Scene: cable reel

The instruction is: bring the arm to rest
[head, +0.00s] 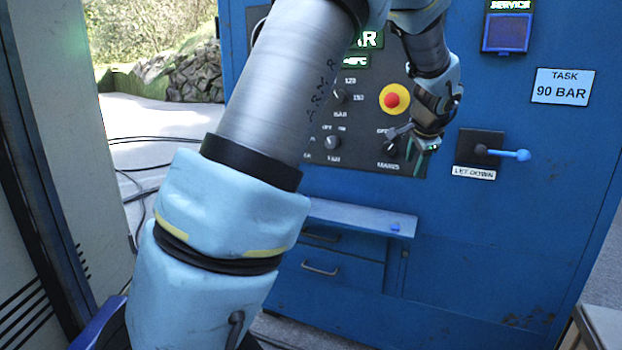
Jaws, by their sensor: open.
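My arm (268,100) reaches up across the picture from the lower left and bends over at the top. Its far end hangs down in front of the blue cabinet (480,235). My gripper (412,148) is at the control panel's lower right, beside a dark knob, with its fingers apart and nothing seen between them. I cannot tell whether it touches the knob. The arm hides part of the panel.
The panel bears a red button on yellow (392,99) and knobs (333,142). A blue-handled lever (508,154) sticks out at right. A shelf (360,216) juts out above the drawers. A grey cabinet (60,120) stands close at left. Cables (150,139) lie on the ground.

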